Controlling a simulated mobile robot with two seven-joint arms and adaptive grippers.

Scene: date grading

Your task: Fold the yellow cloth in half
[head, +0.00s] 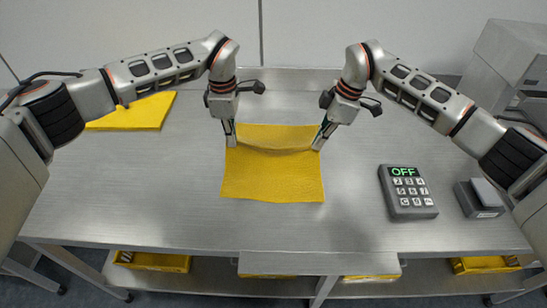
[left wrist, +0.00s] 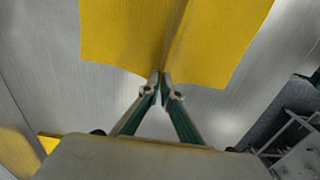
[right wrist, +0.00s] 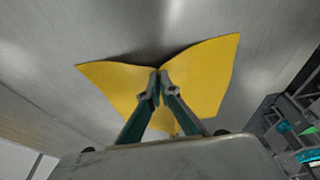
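The yellow cloth (head: 274,182) lies on the metal table in front of me, its near part flat. A raised fold runs across its far part between my two grippers. My left gripper (head: 231,143) is shut on the cloth's left edge; in the left wrist view its fingertips (left wrist: 160,80) meet on the cloth (left wrist: 170,35). My right gripper (head: 318,145) is shut on the right edge; in the right wrist view its fingertips (right wrist: 158,78) pinch the cloth (right wrist: 205,75), which creases there. The cloth's underside is hidden.
Another yellow cloth or sheet (head: 135,112) lies at the far left, partly behind my left arm. A keypad reading OFF (head: 407,190) and a small grey box (head: 480,197) stand at the right. Table (head: 130,190) is clear left of the cloth. Yellow trays (head: 155,262) sit below.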

